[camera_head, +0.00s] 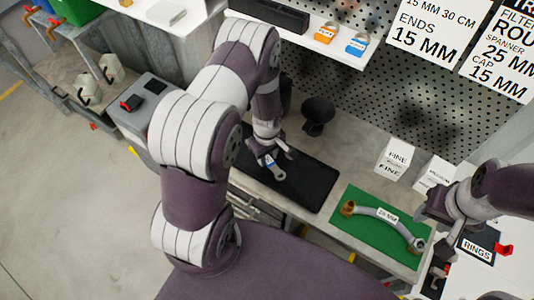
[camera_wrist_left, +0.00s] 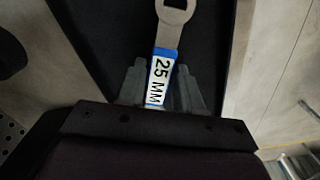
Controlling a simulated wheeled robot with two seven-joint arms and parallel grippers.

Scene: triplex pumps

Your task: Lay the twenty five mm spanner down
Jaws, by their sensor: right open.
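The spanner is over the black mat (camera_head: 312,182) on the bench. I cannot tell whether it touches the mat. My right gripper (camera_head: 428,212) is open, at the right beside the green mat.
A curved hose labelled "25 MM" (camera_head: 385,214) lies on the green mat (camera_head: 350,226). A black cup-shaped object (camera_head: 318,112) stands behind the black mat. White "FINE" (camera_head: 394,160) and "MEDIUM" (camera_head: 434,174) boxes stand at the back right. Much of the black mat is bare.

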